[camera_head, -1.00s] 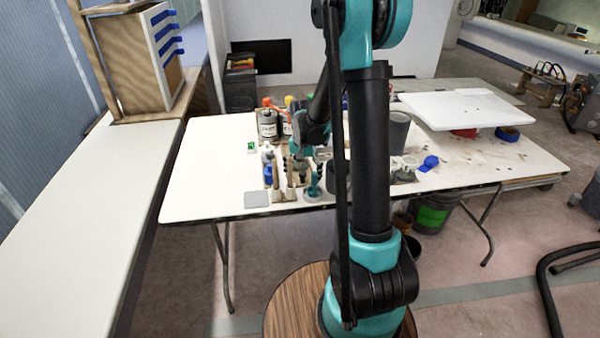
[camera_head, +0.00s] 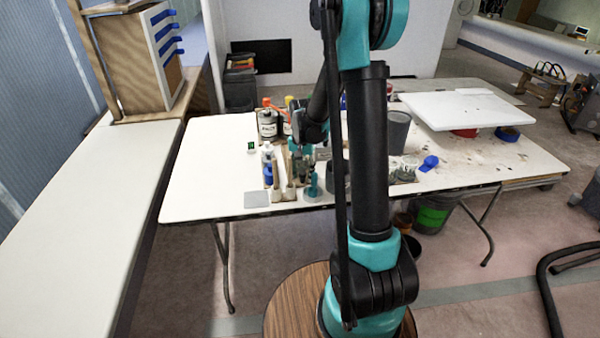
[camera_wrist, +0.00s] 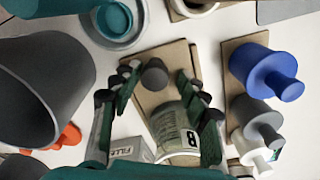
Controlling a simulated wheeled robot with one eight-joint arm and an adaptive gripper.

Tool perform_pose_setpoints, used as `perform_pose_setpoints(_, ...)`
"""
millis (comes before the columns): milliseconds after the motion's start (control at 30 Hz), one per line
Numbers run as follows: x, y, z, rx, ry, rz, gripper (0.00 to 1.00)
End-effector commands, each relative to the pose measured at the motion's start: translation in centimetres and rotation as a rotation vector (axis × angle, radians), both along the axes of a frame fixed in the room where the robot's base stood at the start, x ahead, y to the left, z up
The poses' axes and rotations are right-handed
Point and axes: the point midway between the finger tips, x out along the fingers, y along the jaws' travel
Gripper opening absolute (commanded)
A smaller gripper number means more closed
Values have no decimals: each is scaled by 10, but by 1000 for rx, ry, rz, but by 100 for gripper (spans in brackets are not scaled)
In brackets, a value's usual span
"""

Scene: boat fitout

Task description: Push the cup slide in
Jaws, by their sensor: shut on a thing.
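A tan board (camera_wrist: 146,98) with a round dark grey knob (camera_wrist: 154,75) shows in the wrist view; I take it for the cup slide. A pale can or cup marked B (camera_wrist: 175,132) lies behind the knob, between my fingers. My gripper (camera_wrist: 156,78) has a finger on each side of the knob and is closed in on it; the exact contact is hard to see. In the head view my gripper (camera_head: 300,170) is low over the table among tan pieces (camera_head: 284,193), and my arm hides part of them.
A large grey cup (camera_wrist: 38,90) and a teal round piece (camera_wrist: 115,20) stand close on the left. Blue (camera_wrist: 268,72), grey (camera_wrist: 256,115) and white (camera_wrist: 250,148) knobbed pieces stand close on the right. The white table (camera_head: 205,175) is clear at its left.

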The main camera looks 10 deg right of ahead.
Motion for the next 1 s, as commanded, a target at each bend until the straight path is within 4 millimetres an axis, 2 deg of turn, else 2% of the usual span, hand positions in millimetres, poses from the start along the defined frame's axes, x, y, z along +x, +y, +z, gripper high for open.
perform_pose_setpoints(33,2,0,0,-1,0,0,21)
perform_pose_setpoints(100,6,0,0,0,1,0,12)
perform_pose_setpoints(200,12,0,1,0,1,0,10)
perform_pose_setpoints(1000,54,2,0,4,2,2,13)
